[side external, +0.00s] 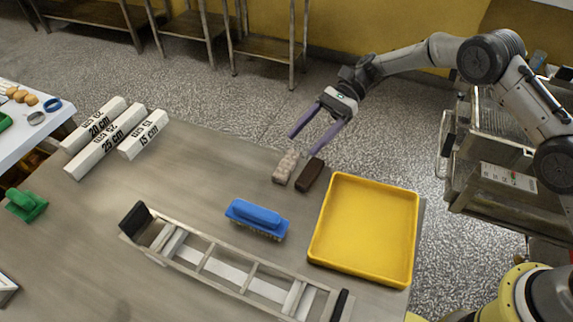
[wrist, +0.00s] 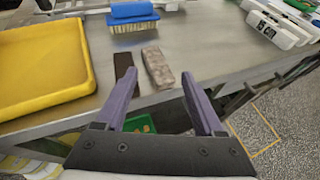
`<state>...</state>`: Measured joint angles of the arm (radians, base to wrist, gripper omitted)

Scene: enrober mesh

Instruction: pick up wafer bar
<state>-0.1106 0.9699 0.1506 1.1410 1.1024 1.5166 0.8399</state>
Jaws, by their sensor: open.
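Two small bars lie side by side near the table's back edge in the side view: a pale, mottled bar (side external: 286,166) and a dark brown bar (side external: 310,175). Which one is the wafer bar I cannot tell for sure. The wrist view shows the mottled bar (wrist: 158,68) to the right of the dark bar (wrist: 124,65). My gripper (side external: 301,144) has two purple fingers, spread open and empty, above the table edge close to the bars. In the wrist view my gripper (wrist: 159,76) has the mottled bar beyond and between its fingertips; the left finger partly hides the dark bar.
A yellow tray (side external: 413,235) stands right of the bars. A blue brush (side external: 257,216) and a metal frame (side external: 215,265) lie nearer the camera. White length blocks (side external: 144,135) lie left. Bare table (side external: 190,190) separates them from the bars.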

